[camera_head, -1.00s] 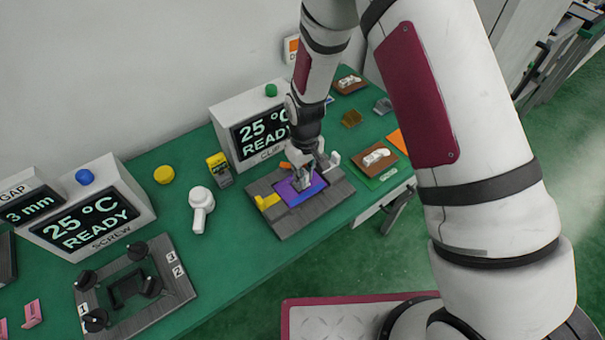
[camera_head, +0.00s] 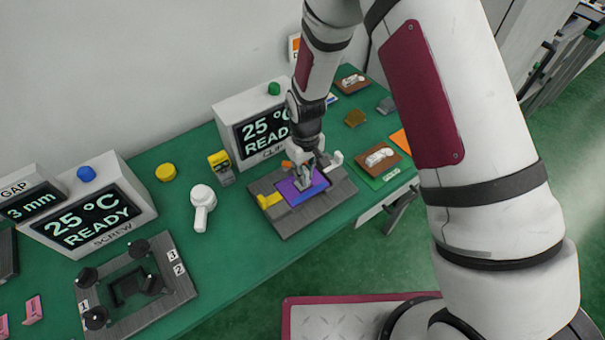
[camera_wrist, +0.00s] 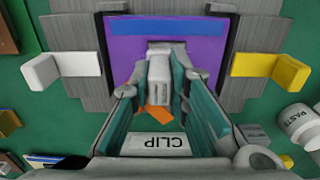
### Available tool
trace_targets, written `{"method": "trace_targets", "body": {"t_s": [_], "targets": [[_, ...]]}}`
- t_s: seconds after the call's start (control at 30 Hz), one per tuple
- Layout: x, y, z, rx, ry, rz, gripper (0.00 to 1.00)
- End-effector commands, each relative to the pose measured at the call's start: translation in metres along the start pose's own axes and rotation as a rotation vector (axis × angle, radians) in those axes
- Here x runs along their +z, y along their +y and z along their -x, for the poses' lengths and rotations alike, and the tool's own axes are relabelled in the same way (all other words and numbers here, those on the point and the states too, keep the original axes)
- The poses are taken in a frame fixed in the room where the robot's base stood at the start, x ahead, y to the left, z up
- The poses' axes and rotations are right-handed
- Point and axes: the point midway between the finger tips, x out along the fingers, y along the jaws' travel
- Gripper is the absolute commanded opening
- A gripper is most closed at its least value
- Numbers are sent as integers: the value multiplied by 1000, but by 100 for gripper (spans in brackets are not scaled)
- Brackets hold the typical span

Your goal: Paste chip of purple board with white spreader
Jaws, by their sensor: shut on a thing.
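The purple board (camera_head: 290,193) lies flat in a grey fixture (camera_head: 337,190); it also shows in the wrist view (camera_wrist: 215,55). My gripper (camera_head: 304,180) points down over the board's middle. In the wrist view its fingers (camera_wrist: 158,78) are shut on a pale grey-white ribbed block, which I take for the white spreader (camera_wrist: 159,88). Its tip is over a dark patch near the board's middle, where the chip is mostly hidden. I cannot tell whether the tip touches it.
A yellow clip (camera_wrist: 270,68) and a white clip (camera_wrist: 62,68) flank the board; an orange piece (camera_wrist: 155,113) is behind the fingers. The CLIP display box (camera_head: 225,105) is close behind.

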Motion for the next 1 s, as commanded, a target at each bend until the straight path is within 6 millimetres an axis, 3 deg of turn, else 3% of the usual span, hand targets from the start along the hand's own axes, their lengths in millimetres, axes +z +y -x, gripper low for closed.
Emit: {"method": "trace_targets", "body": {"t_s": [0.27, 0.73, 1.0], "targets": [[-1, 1, 0, 0, 0, 1, 0], [-1, -17, 2, 0, 0, 0, 0], [1, -12, 1, 0, -1, -1, 0]]}}
